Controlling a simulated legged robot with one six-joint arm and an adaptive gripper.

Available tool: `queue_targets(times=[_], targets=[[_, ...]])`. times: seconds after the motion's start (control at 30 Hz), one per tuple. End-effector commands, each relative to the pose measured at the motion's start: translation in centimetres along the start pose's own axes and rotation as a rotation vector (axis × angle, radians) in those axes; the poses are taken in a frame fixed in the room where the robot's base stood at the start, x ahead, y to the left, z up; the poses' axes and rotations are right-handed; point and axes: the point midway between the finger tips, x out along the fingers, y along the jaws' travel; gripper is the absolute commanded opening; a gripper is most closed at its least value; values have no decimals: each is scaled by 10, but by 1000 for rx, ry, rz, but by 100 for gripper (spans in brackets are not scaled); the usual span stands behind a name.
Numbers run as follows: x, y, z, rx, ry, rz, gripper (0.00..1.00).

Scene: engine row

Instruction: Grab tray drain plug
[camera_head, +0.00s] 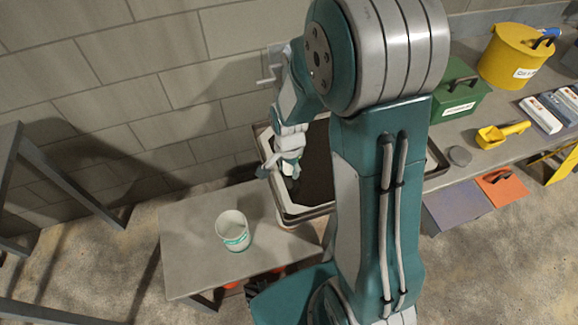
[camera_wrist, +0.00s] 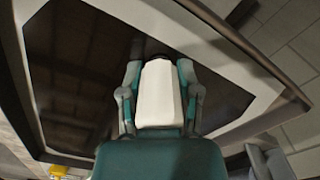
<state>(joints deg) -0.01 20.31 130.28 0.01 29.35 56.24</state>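The tray (camera_head: 306,210) is wide and shallow, with a pale sloped rim and a dark, glossy inside. It stands on the bench by the block wall, partly behind my arm. In the wrist view the tray (camera_wrist: 240,62) fills most of the picture. My gripper (camera_head: 280,172) is over the tray's left part, its fingers spread apart. In the wrist view my gripper (camera_wrist: 158,68) has a finger on each side of a white block, which seems part of the gripper. A small dark rounded edge shows just beyond it; I cannot tell whether it is the drain plug.
A white cup (camera_head: 232,232) stands on the bench left of the tray. To the right are a green box (camera_head: 458,100), a yellow bucket (camera_head: 515,58), a yellow scoop (camera_head: 500,134) and a grey round lid (camera_head: 460,156). A dark metal frame (camera_head: 70,185) stands at left.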

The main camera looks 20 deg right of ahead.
Motion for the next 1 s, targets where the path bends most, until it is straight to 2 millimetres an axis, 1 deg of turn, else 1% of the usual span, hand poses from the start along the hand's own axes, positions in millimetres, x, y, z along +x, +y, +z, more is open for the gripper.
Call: queue_targets(times=[0.37, 0.5, 0.57, 0.73, 1.0], targets=[[0, 0, 0, 0, -1, 1, 0], [-4, 0, 0, 0, 0, -1, 0], [-9, -1, 0, 0, 1, -2, 0], [-32, -1, 0, 0, 3, -4, 0], [-65, 0, 29, -3, 2, -3, 0]])
